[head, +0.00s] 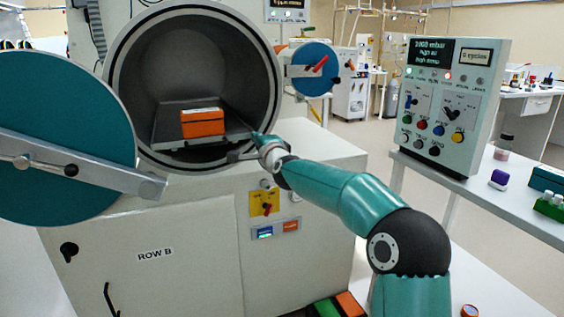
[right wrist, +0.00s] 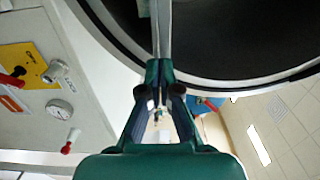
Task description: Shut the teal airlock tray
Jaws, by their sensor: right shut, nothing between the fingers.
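The round airlock chamber (head: 150,60) stands open, its large teal door (head: 60,130) swung out to the left. A grey tray (head: 172,146) lies inside near the mouth, carrying an orange box (head: 203,122). My right gripper (head: 256,137) is at the lower right of the mouth, close to the tray's right front corner. In the right wrist view its fingers (right wrist: 160,68) are shut together, and a grey strip runs on from their tips into the dark opening. Whether they touch the tray is unclear. My left gripper is not in view.
A smaller blue round door (head: 315,68) is right of the chamber. A control panel (head: 450,95) stands on a side bench at right, with a purple-capped item (head: 498,179) and a green rack (head: 549,205). Below the mouth are a yellow switch plate (head: 264,203) and a gauge (right wrist: 60,110).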

